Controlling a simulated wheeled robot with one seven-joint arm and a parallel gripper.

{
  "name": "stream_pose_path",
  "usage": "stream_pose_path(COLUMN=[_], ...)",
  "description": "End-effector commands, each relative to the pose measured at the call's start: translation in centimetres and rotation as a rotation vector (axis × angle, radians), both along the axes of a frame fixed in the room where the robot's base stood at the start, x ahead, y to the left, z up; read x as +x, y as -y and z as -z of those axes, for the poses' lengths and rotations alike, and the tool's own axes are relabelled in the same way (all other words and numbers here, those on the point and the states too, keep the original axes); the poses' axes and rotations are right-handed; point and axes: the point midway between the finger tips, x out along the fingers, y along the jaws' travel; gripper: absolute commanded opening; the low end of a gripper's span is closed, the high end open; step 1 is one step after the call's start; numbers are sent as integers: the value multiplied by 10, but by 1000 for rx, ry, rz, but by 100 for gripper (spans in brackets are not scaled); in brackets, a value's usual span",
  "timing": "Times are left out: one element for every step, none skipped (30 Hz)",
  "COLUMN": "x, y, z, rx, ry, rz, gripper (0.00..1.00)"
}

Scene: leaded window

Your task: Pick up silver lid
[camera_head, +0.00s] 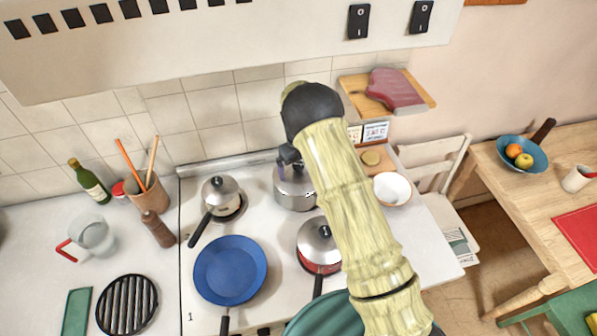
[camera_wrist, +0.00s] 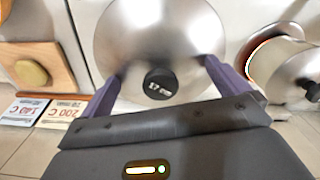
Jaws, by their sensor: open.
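A silver lid (camera_wrist: 160,35) with a round black knob (camera_wrist: 161,84) fills the upper middle of the wrist view. It appears to be on the silver pot (camera_head: 294,196) at the back of the stove in the head view. My gripper (camera_wrist: 160,72) is open, with one purple finger on each side of the knob, close to the lid's surface. I cannot tell whether the fingers touch it. In the head view my gripper (camera_head: 290,155) is above this pot, and my arm hides part of it.
A small lidded saucepan (camera_head: 222,198) stands left of the pot. A red pan (camera_head: 320,262) with a silver lid stands in front. A white bowl (camera_head: 392,189) and a board (camera_wrist: 40,68) are on the other side.

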Motion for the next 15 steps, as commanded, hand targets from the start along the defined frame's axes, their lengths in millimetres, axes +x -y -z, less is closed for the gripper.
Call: stream_pose_path(x=[0,0,0,0,0,0,0,0,0,0,0,0,0,0,0], y=[0,0,0,0,0,0,0,0,0,0,0,0,0,0,0], z=[0,0,0,0,0,0,0,0,0,0,0,0,0,0,0], rx=[0,0,0,0,0,0,0,0,-1,-1,-1,-1,-1,-1,-1], ry=[0,0,0,0,0,0,0,0,-1,-1,-1,-1,-1,-1,-1], rz=[0,0,0,0,0,0,0,0,0,0,0,0,0,0,0], gripper=[100,100,100,100,100,100,100,100,100,100,100,98,92,86,78])
